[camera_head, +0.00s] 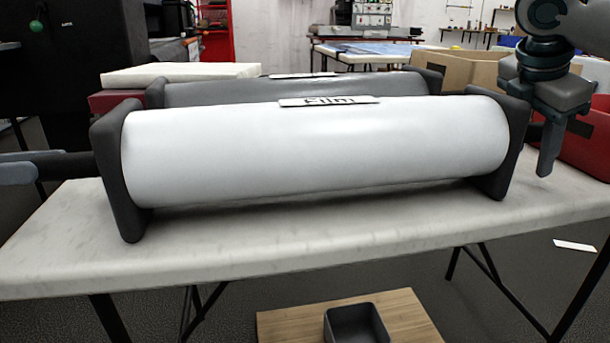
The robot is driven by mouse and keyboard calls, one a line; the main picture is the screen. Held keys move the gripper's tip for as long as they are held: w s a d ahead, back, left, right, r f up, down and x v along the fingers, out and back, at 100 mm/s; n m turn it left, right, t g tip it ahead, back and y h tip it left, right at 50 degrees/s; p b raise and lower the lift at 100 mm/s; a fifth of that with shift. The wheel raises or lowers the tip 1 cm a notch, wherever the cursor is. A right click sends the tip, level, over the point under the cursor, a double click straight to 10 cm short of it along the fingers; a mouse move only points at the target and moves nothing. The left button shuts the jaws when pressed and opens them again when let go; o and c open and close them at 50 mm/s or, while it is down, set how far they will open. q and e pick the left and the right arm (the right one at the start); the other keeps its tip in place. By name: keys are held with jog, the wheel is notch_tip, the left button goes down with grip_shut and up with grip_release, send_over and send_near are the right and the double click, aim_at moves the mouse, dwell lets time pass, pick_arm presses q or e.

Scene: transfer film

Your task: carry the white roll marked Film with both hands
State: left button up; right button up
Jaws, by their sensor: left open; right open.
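The white roll marked Film (310,150) lies sideways on the table, its ends in dark end holders (110,175). A label reading Film (330,101) sits on its top. A dark shaft (65,164) sticks out at the left end. My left gripper (18,167) shows only as grey fingers at the left picture edge, open, around or beside the outer part of that shaft; I cannot tell which. My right gripper (550,140) is open and points down beside the right end holder (512,135). It partly hides the right shaft end, and contact is unclear.
The light table (300,245) is clear in front of the roll. A second, grey roll (290,91) lies close behind it. A cardboard box (460,70) and a red bin (588,145) stand behind at right. A wooden board with a dark tray (357,325) is below.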

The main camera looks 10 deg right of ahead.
pick_arm(q)
jog(key=a, duration=0.8)
jog(key=shift+d, duration=0.1)
pick_arm(e)
jog(key=shift+r, duration=0.15)
jog(key=v, duration=1.1)
jog(key=shift+a+r, duration=0.1)
jog(key=shift+r, duration=0.25)
pick_arm(q)
jog(key=shift+r, duration=0.15)
pick_arm(e)
jog(key=shift+r, duration=0.1)
